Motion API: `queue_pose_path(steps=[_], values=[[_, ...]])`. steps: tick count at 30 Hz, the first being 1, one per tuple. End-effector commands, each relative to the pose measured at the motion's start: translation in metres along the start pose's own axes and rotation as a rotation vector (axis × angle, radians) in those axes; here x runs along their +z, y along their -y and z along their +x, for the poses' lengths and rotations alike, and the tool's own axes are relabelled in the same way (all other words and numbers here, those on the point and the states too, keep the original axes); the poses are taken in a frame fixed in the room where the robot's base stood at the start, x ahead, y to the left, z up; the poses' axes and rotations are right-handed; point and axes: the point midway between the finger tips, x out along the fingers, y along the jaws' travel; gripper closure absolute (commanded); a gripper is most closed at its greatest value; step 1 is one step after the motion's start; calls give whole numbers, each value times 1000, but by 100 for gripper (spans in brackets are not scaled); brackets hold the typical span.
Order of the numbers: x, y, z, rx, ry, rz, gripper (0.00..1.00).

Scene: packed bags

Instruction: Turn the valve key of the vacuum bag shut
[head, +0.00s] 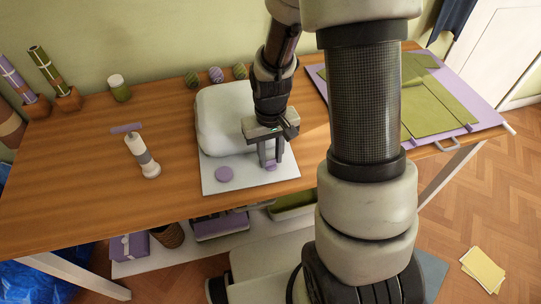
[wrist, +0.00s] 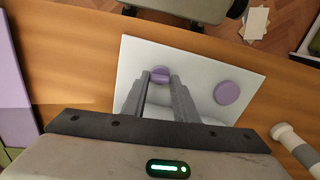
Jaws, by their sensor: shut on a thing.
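The vacuum bag (head: 222,118) is a puffy pale white bundle on the table, with a flat white sheet (head: 235,187) at its front. The purple valve key (head: 272,168) is on this flat part, right of a round purple disc (head: 223,174). My gripper (head: 271,163) points down with its fingers around the key, shut on it. In the wrist view the key (wrist: 161,75) shows between the fingertips (wrist: 160,80), and the disc (wrist: 227,92) lies apart to the right. The fingers hide part of the key, so its exact turn is hard to tell.
Balls (head: 216,75) and a green jar (head: 119,88) stand at the back. Green folded cloth (head: 435,105) lies on a purple mat (head: 488,112) at right. The left table is mostly clear.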

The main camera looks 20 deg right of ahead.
Motion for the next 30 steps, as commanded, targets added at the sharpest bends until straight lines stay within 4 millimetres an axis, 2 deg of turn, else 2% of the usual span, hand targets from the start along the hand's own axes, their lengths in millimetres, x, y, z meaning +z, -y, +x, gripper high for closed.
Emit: queue_pose_path(steps=[18,19,22,30], values=[[1,0,0,0,2,43,96],[1,0,0,0,2,43,70],[1,0,0,0,2,43,55],[0,0,0,0,1,42,55]])
